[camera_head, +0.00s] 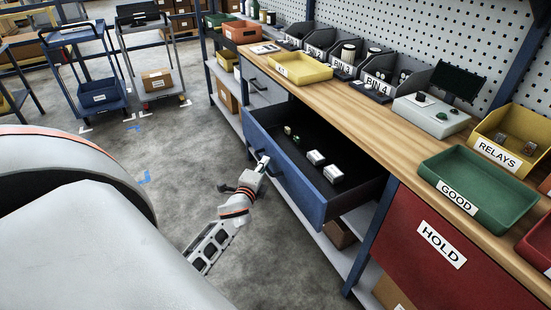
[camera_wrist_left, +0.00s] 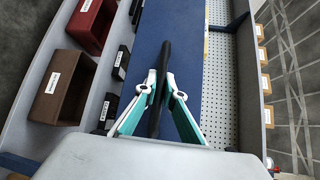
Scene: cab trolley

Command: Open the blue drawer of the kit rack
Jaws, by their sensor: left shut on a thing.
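The blue drawer (camera_head: 284,168) of the kit rack is pulled out from under the wooden bench top in the head view. Small white boxes (camera_head: 333,174) and small greenish parts (camera_head: 291,134) lie on its dark floor. My left gripper (camera_head: 262,163) is at the drawer's front, shut on the drawer handle. In the left wrist view the two fingers of the left gripper (camera_wrist_left: 160,90) close around the dark bar handle (camera_wrist_left: 164,62), in front of the blue drawer front (camera_wrist_left: 183,25). My right gripper is not in view.
A grey drawer (camera_head: 262,84) sits left of the blue one and a red HOLD panel (camera_head: 440,250) right of it. The bench top (camera_head: 345,110) carries a yellow tray (camera_head: 299,69), bins and a green GOOD tray (camera_head: 478,188). Trolleys (camera_head: 97,92) stand at the back left. Floor before the drawer is clear.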

